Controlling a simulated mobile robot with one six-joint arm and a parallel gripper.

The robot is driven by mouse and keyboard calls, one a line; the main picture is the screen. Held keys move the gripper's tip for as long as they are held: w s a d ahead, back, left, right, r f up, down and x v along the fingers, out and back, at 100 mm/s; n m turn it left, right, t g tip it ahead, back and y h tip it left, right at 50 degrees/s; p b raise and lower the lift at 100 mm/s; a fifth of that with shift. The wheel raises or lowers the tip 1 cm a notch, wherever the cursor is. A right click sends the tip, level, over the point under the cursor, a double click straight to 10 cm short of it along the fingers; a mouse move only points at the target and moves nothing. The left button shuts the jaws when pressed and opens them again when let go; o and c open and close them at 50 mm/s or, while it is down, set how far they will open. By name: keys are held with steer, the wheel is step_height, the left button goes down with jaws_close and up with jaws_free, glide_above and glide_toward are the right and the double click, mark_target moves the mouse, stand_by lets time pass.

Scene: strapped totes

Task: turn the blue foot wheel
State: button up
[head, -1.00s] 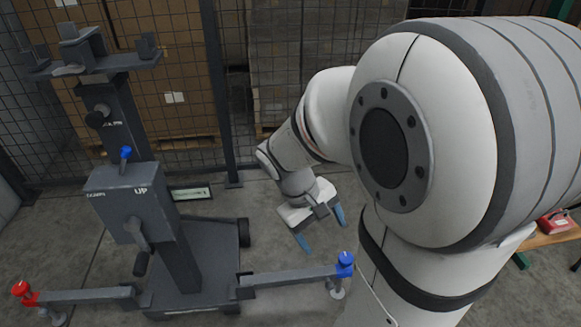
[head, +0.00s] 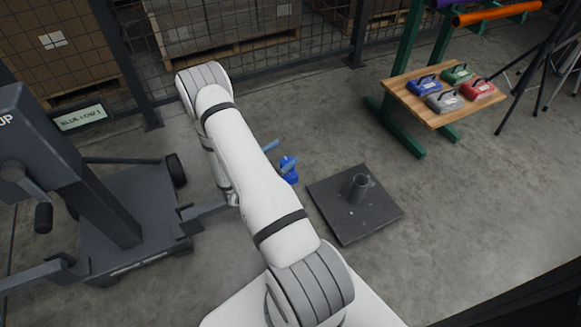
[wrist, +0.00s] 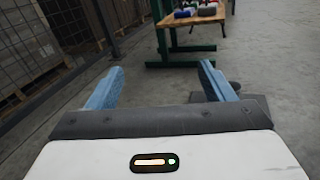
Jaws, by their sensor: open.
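The blue foot wheel (head: 290,176) is a small blue knob at the end of a low grey outrigger arm (head: 203,209) of the wheeled lift. It is partly hidden by my arm and one finger in the head view. My gripper (head: 284,152) is open, with light blue fingers. One finger overlaps the wheel in the picture; I cannot tell whether it touches. In the wrist view my gripper (wrist: 160,78) is open with nothing between the fingers, and the wheel does not show there.
A dark square floor plate with a short post (head: 358,188) lies to the right of the wheel. A wooden bench (head: 446,112) with coloured cases stands at the back right. The lift base (head: 130,220) is at left, with a small sign (head: 82,117) behind. Mesh fence stands behind.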

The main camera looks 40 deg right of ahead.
step_height(320, 180, down, 11)
steer(key=n+t+y+b, duration=0.1)
steer(key=n+t+b, duration=0.1)
steer(key=n+t, duration=0.2)
steer(key=b+x, duration=0.1)
steer(key=x, duration=0.2)
steer(key=w+b+x, duration=0.1)
steer(key=x, duration=0.3)
steer(key=shift+s+a, duration=0.1)
steer(key=shift+a, duration=0.05)
steer(key=c, duration=0.9)
steer(key=shift+s, duration=0.1)
steer(key=shift+c, duration=0.3)
steer(key=shift+f, duration=0.1)
